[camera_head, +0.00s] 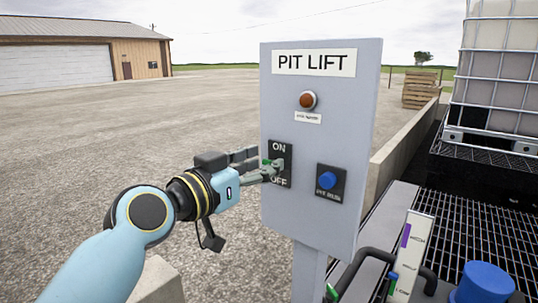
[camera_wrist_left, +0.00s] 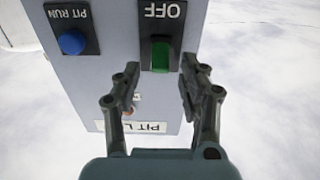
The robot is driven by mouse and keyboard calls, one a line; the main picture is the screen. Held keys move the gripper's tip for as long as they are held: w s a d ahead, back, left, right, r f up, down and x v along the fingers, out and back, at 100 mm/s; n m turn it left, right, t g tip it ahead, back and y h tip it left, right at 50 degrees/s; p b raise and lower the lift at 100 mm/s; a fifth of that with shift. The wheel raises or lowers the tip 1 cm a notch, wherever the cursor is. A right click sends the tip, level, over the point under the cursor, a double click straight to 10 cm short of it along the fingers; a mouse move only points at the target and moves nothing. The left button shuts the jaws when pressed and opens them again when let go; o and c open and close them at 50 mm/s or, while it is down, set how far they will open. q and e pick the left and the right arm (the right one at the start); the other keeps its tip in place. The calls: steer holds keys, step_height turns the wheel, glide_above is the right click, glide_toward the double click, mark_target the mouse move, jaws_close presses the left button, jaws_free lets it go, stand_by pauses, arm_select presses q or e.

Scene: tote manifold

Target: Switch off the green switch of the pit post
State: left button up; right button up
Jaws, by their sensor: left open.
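The pit post is a grey panel (camera_head: 333,90) labelled PIT LIFT. Its green switch (camera_wrist_left: 160,56) sits on a black plate (camera_head: 285,149) marked ON above and OFF below. In the head view my left gripper (camera_head: 268,169) is right at this plate and hides most of the switch. In the left wrist view, which is upside down, my left gripper (camera_wrist_left: 160,78) is open, with its fingertips apart on both sides of the line to the switch. Nothing is held. I cannot tell whether a finger touches the switch. My right gripper is not in view.
A red-brown lamp (camera_head: 307,100) is above. Right of the post are a metal grating (camera_head: 485,235), pipes and a blue cap (camera_head: 484,284). Gravel on the left is open.

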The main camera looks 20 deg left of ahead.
arm_select(q)
steer(key=shift+x, duration=1.35)
jaws_close()
